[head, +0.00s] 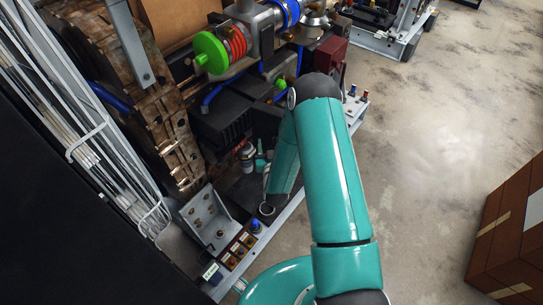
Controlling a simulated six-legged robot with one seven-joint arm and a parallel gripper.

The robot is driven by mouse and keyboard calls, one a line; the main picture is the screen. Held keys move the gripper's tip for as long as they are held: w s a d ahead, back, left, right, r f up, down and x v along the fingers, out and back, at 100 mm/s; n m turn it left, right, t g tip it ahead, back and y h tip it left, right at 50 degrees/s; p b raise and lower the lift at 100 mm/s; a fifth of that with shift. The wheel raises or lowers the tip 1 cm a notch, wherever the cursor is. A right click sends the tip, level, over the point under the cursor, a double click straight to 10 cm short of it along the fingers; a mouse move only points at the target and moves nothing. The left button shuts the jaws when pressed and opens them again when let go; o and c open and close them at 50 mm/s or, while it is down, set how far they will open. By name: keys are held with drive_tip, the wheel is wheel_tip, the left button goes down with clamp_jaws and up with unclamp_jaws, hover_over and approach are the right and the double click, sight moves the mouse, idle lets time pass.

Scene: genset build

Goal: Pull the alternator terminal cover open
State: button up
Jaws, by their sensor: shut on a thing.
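My teal arm reaches up from the bottom, bends at a dark elbow and drops its forearm toward the left, over the machine's near edge. My gripper cannot be made out; the end of my arm is lost among dark parts beside and behind the forearm. A black finned housing (226,124) sits on the machine left of my forearm. I cannot pick out the alternator terminal cover for certain, nor tell how far it stands open.
A green-capped fitting (211,53) and a red coil (236,40) stand on the machine above. A grey bracket (208,217) and small terminals (238,249) line its near edge. White bars (85,120) stand at left. Brown boxes (510,235) stand lower right. The concrete floor between is clear.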

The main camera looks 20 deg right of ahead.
drive_tip(key=s, duration=0.4)
drive_tip(key=s+a, duration=0.1)
drive_tip(key=s, duration=0.3)
drive_tip(key=s+a, duration=0.1)
drive_tip(key=s, duration=0.4)
drive_tip(key=shift+a, duration=0.2)
drive_tip(key=c, duration=0.3)
drive_tip(key=w+r+n+g+y, duration=0.1)
drive_tip(key=w+r+g+y, duration=0.1)
drive_tip(key=w+r, duration=0.65)
wheel_tip(320, 180, up, 12)
drive_tip(key=s+a+n+g+y, duration=0.1)
drive_tip(key=s+a+g, duration=0.1)
drive_tip(key=g, duration=0.2)
drive_tip(key=s+r+g, duration=0.2)
drive_tip(key=s+r, duration=0.3)
drive_tip(key=s, duration=0.3)
drive_tip(key=s+r+g, duration=0.2)
drive_tip(key=s+r, duration=0.3)
drive_tip(key=s, duration=0.3)
drive_tip(key=s+d+r+g, duration=0.1)
drive_tip(key=s+r+g, duration=0.1)
drive_tip(key=s+r, duration=0.3)
drive_tip(key=shift+s+r, duration=0.2)
drive_tip(key=shift+s, duration=1.85)
